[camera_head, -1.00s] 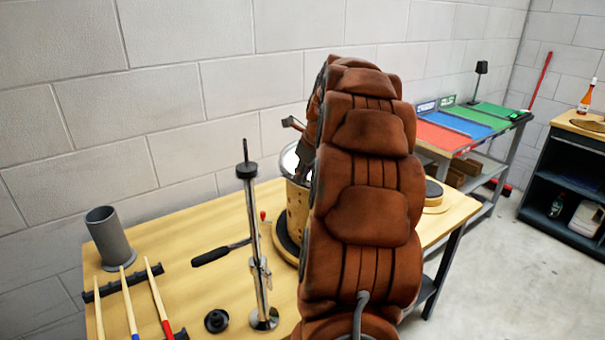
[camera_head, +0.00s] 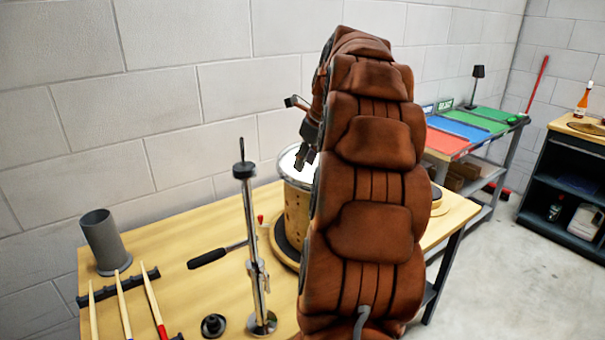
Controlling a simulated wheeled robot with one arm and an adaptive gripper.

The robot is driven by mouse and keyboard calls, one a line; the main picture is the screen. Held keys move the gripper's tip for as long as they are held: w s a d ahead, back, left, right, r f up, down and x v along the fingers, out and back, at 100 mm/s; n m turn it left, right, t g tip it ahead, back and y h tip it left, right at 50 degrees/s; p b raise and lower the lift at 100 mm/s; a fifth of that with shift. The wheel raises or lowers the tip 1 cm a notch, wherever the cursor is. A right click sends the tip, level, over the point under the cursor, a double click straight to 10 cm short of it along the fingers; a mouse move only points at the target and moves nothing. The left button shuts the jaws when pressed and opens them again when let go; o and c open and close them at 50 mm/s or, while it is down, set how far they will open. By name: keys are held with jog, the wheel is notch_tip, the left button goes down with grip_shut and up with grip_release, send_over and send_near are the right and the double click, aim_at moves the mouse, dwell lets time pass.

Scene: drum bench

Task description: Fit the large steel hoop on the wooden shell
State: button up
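The wooden shell (camera_head: 294,213) stands upright on a dark round base on the bench, its right side hidden by my brown padded arm. A shiny steel hoop (camera_head: 290,180) shows around the shell's top edge, below a white drum top (camera_head: 287,160). Whether it sits fully level all round is hidden by my arm. My gripper (camera_head: 305,160) is above the shell's top, its dark fingers pointing down and partly hidden by my arm. The fingers look apart from the hoop, but I cannot tell whether they are open or shut.
A tall metal stand (camera_head: 254,245) rises in front of the shell. The bench's back left is clear.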

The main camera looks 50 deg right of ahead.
jog(key=b+v, duration=0.1)
jog(key=v, duration=0.5)
jog(key=shift+r, duration=0.1)
dwell(1.1)
